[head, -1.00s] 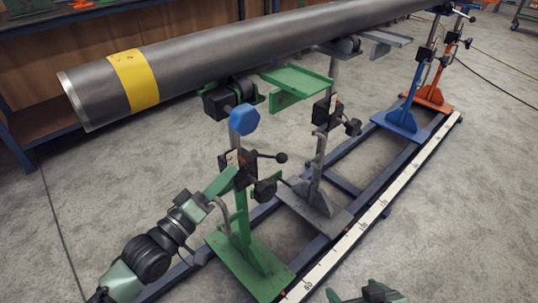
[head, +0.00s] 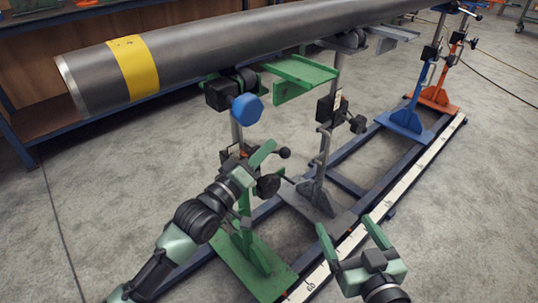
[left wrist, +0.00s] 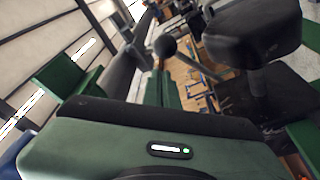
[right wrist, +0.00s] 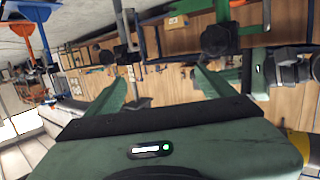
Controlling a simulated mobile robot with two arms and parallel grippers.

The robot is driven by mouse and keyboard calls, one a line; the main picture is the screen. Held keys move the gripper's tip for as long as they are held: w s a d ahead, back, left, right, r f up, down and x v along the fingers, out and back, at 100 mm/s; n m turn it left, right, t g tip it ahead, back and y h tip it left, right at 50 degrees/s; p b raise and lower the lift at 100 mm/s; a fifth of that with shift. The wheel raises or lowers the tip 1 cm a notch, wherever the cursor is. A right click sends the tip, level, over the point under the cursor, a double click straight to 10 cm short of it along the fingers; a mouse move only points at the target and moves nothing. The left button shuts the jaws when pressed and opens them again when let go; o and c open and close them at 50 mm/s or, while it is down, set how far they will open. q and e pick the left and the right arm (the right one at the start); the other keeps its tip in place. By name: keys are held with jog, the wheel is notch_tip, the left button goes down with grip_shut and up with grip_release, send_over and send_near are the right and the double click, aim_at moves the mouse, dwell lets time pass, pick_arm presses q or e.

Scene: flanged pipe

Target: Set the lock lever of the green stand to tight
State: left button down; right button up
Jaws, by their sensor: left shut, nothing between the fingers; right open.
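The green stand (head: 246,263) is nearest in the head view, with its post and black clamp block (head: 232,158) partly behind my left gripper. Its lock lever ends in a black ball knob (head: 284,153) to the right of the block; most of the lever is hidden. A ball knob also shows in the left wrist view (left wrist: 165,46). My left gripper (head: 264,151) is shut and empty, its fingertips beside the lever, close to the ball; contact cannot be told. My right gripper (head: 347,229) is open and empty, right of the stand over the rail scale.
A large grey pipe (head: 240,45) with a yellow band rests above the stands. A grey stand (head: 318,195) is just behind. The floor at left is clear.

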aim_at(273, 174)
pick_arm(q)
jog(key=shift+s+d+f, duration=0.1)
jog(key=shift+d+f, duration=0.2)
jog(key=shift+d, duration=0.15)
pick_arm(e)
jog(key=shift+w+a+r+t, duration=0.1)
jog(key=shift+r+t, duration=0.1)
jog(key=shift+r, duration=0.15)
jog(key=shift+w+a+r+t, duration=0.1)
jog(key=shift+r+t, duration=0.1)
jog(key=shift+r, duration=0.15)
jog(key=shift+d+f, duration=0.1)
pick_arm(q)
jog(key=f, duration=0.1)
jog(key=s+d+f+p, duration=0.1)
jog(key=f, duration=0.1)
jog(key=shift+s, duration=0.1)
pick_arm(e)
notch_tip(273, 174, down, 6)
jog(key=s+d+g, duration=0.1)
jog(key=s+g, duration=0.1)
jog(key=g, duration=0.1)
jog(key=shift+s+d+g+h, duration=0.2)
jog(key=shift+s+g+h, duration=0.1)
jog(key=shift+h, duration=0.1)
